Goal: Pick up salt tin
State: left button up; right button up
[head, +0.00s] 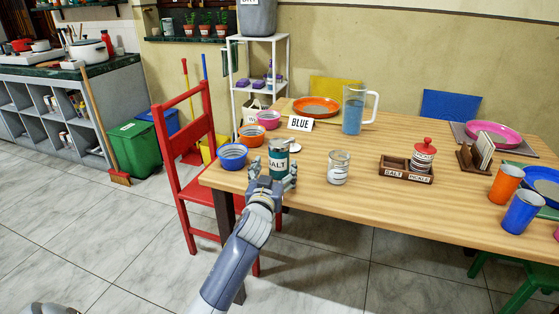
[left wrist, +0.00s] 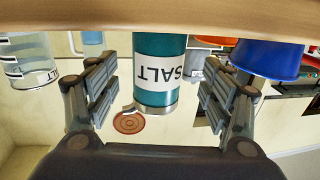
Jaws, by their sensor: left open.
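The salt tin (head: 279,160) is a teal cylinder with a white SALT label, standing upright near the front left edge of the wooden table (head: 330,215). My left gripper (head: 272,178) is at the table's front edge, right by the tin. Its fingers are spread on either side of the tin. In the left wrist view, which looks upside down, the tin (left wrist: 160,70) stands between the open fingers, with a visible gap on each side. My right gripper is not in view.
A glass jar (head: 338,168) stands just right of the tin, and a blue bowl (head: 233,157) to its left. A wooden caddy (head: 405,174) labelled SALT and PICKLE is further right. A red chair (head: 187,150) stands left.

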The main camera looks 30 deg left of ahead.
aim_at(279, 159)
pick_arm(q)
jog(key=x, duration=0.5)
jog(key=shift+w+b, duration=0.2)
jog(key=shift+b, duration=0.15)
jog(key=shift+r, duration=0.1)
jog(key=c, duration=1.4)
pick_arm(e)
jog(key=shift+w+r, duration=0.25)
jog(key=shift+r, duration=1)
